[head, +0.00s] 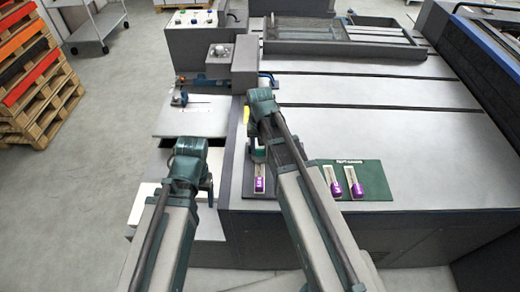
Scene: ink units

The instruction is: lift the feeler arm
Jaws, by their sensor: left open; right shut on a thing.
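My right gripper (258,160) points down at the machine's near left corner. It appears shut on a white ink unit with a purple end (260,184), over a dark strip. Its fingertips are largely hidden by its own arm.
Two more purple-ended ink units (334,186) (356,186) lie on a green mat (376,182) to the right. A grey block with a knob (219,54) and blue fittings stands behind the pale plate (215,115).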

